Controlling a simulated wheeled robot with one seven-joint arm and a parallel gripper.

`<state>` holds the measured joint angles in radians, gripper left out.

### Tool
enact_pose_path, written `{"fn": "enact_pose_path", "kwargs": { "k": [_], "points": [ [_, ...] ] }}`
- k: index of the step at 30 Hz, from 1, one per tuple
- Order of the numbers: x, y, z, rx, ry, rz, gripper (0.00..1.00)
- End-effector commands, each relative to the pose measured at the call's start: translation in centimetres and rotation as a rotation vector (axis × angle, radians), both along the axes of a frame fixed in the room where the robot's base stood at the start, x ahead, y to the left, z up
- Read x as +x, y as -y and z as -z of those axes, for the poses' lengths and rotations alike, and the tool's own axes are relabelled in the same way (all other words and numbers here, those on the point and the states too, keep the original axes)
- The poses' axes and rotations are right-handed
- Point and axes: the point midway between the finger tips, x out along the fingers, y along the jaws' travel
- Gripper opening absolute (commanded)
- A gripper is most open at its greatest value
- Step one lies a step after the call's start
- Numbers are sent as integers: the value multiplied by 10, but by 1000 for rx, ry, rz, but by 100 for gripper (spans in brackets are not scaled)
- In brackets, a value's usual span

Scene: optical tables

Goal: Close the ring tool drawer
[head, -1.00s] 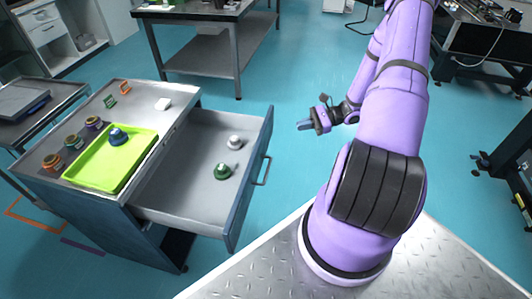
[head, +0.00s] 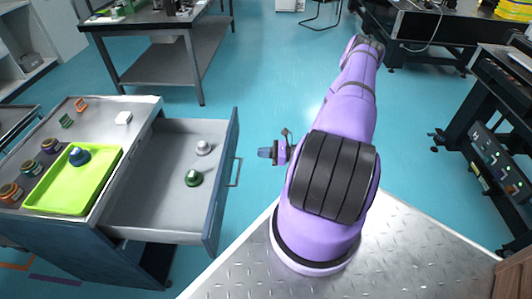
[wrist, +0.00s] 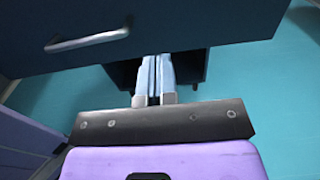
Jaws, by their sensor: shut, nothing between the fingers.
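In the wrist view, the gripper fingers (wrist: 155,75) are together and empty, beneath the dark drawer front (wrist: 190,30); the handle (wrist: 90,40) is at upper left.
A workbench (head: 150,20) stands behind. Blue floor is clear between my gripper and the benches.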

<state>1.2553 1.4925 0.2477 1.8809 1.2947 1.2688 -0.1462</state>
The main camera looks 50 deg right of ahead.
Motion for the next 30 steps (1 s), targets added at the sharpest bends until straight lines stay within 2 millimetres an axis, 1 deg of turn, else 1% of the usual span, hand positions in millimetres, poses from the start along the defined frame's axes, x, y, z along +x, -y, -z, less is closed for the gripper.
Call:
{"fn": "enact_pose_path", "kwargs": {
  "k": [1, 9, 15, 21, 30],
  "points": [
    [8, -7, 0, 2, 0, -3, 0],
    [47, -38, 0, 1, 0, -3, 0],
    [67, -53, 0, -1, -1, -2, 0],
    [76, -60, 0, -1, -1, -1, 0],
    [76, -60, 0, -1, -1, -1, 0]
  ]
}}
